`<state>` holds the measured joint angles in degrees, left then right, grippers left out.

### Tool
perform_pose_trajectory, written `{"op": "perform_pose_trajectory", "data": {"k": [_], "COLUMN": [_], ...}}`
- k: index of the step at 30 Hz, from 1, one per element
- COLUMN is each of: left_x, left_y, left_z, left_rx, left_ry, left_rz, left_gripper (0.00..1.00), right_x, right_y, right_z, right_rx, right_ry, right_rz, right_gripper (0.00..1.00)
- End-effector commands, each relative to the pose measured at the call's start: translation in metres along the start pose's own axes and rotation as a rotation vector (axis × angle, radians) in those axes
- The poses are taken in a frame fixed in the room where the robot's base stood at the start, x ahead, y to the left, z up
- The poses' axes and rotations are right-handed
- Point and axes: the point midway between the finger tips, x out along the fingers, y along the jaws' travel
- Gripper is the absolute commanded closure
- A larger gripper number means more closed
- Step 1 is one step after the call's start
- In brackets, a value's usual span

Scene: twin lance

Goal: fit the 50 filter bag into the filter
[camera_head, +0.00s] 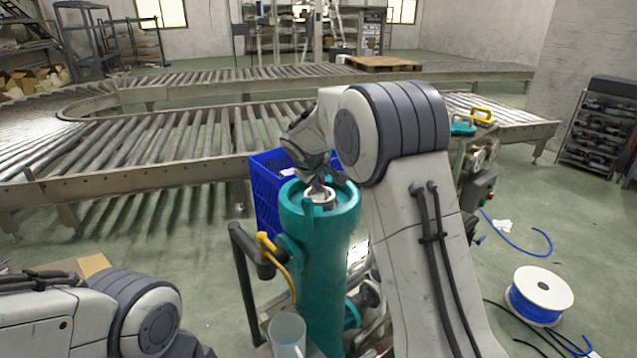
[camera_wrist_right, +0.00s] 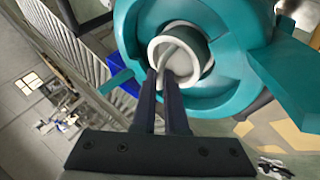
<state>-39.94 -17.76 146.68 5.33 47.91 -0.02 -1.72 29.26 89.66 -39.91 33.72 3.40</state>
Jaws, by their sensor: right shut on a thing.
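The filter (camera_head: 322,260) is a tall teal housing, upright, with an open round top; its teal rim (camera_wrist_right: 235,60) fills the upper right wrist view. A white ring with a curved handle, which looks like the top of the filter bag (camera_head: 319,195), sits inside the opening; it also shows in the right wrist view (camera_wrist_right: 198,52). My right gripper (camera_head: 318,184) reaches down over the opening. Its two dark fingers (camera_wrist_right: 165,78) are shut on the bag's handle. The bag's lower part is hidden inside the housing. My left arm shows at the lower left, but its gripper is out of view.
A blue crate (camera_head: 266,200) stands behind the filter. A clear container (camera_head: 287,332) is at the filter's front left, near a yellow-handled lever (camera_head: 267,242). Roller conveyors (camera_head: 150,150) run behind. A blue hose reel (camera_head: 540,296) lies on the floor at right.

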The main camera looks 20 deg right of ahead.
Motion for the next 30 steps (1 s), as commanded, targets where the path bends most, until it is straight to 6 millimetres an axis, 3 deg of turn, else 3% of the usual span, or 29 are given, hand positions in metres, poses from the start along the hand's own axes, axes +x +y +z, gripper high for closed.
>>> {"op": "perform_pose_trajectory", "data": {"k": [30], "left_x": [0.025], "left_y": [-0.002], "left_z": [0.001], "left_rx": [0.000], "left_ry": [0.000], "left_rz": [0.000], "left_gripper": [0.55], "right_x": [0.021], "right_y": [-0.014], "right_z": [0.008], "right_rx": [0.000], "right_ry": [0.001], "right_rz": [0.000], "right_gripper": [1.00]}}
